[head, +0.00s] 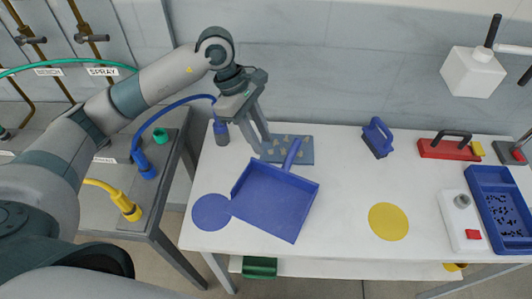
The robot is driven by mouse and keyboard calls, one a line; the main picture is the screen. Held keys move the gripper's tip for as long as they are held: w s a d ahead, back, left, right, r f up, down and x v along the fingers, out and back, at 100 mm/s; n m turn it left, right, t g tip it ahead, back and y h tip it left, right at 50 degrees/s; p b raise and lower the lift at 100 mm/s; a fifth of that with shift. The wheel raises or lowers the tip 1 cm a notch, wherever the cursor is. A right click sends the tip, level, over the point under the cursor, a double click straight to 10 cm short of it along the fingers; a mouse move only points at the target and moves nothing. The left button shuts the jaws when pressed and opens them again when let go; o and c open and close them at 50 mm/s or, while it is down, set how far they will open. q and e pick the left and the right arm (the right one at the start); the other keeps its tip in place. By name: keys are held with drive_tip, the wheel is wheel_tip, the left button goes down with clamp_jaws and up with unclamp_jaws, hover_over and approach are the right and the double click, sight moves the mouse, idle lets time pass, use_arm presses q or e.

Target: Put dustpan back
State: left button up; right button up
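The blue dustpan (275,200) lies on the left part of the white table (340,215), its wide pan toward the front. Its handle (293,154) points to the back and overlaps a grey-blue mat (306,148) with several small beige bits. The pan's left corner overlaps a round blue patch (210,213). My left gripper (264,146) points down just left of the handle, over the mat's left edge. Its two fingers look apart with nothing between them. My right gripper is not in view.
A blue brush-like tool (377,138), a red tool with a black handle (448,149) and a blue tray (501,210) stand to the right. The table around the yellow patch (388,221) is clear.

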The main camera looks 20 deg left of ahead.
use_arm(q)
drive_tip(key=shift+a+r, duration=0.25)
drive_tip(key=shift+r, duration=0.45)
